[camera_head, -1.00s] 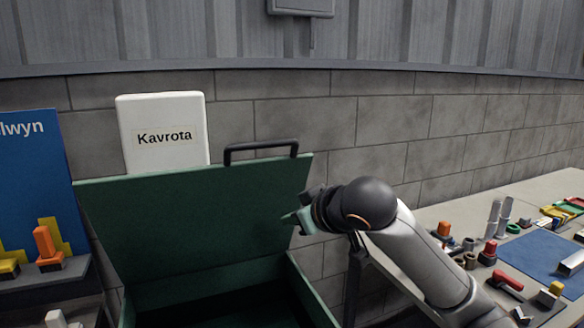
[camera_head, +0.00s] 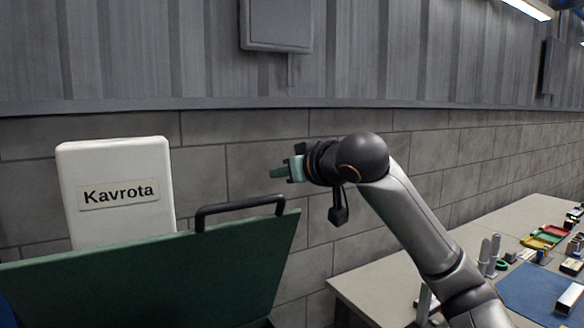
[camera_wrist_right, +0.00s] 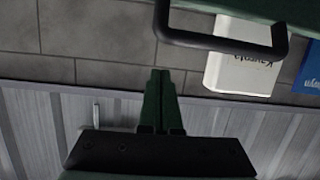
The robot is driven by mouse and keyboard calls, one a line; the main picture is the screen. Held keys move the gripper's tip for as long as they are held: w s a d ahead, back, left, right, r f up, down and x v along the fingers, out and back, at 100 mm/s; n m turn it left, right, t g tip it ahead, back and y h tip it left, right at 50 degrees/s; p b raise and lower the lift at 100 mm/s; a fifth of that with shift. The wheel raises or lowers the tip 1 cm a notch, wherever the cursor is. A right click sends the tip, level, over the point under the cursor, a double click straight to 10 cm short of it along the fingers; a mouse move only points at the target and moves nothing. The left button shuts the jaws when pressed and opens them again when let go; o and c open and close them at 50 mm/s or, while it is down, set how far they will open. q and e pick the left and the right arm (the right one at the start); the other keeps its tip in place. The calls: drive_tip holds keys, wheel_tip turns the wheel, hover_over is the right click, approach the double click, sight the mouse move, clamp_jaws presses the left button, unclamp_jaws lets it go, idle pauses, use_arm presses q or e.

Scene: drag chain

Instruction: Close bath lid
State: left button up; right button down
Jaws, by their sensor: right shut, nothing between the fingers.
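The green bath lid (camera_head: 170,275) stands raised, tilted back, in the lower left of the head view. A black bar handle (camera_head: 240,206) sits on its top edge, and the handle also shows large in the right wrist view (camera_wrist_right: 225,44). My right gripper (camera_head: 280,172) is shut and empty, above and slightly right of the handle, apart from it. Its green fingers are together in the right wrist view (camera_wrist_right: 160,75). The bath's box below the lid is out of view. My left gripper is not in view.
A white Kavrota box (camera_head: 117,190) stands behind the lid, near the block wall. A workbench (camera_head: 385,285) with a blue mat (camera_head: 540,292) and several small parts is at the right. The space around my right gripper is free.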

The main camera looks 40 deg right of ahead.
sight(282, 196)
drive_tip(key=x, duration=0.4)
drive_tip(key=shift+p, duration=0.4)
drive_tip(key=shift+s+f, duration=0.35)
drive_tip(key=shift+s, duration=0.2)
drive_tip(key=shift+s+f, duration=0.35)
drive_tip(key=shift+s, duration=0.2)
drive_tip(key=shift+s+f, duration=0.1)
drive_tip(key=shift+s, duration=0.25)
drive_tip(key=shift+s+a+f, duration=0.25)
drive_tip(key=shift+s+f, duration=0.05)
drive_tip(key=shift+s, duration=0.05)
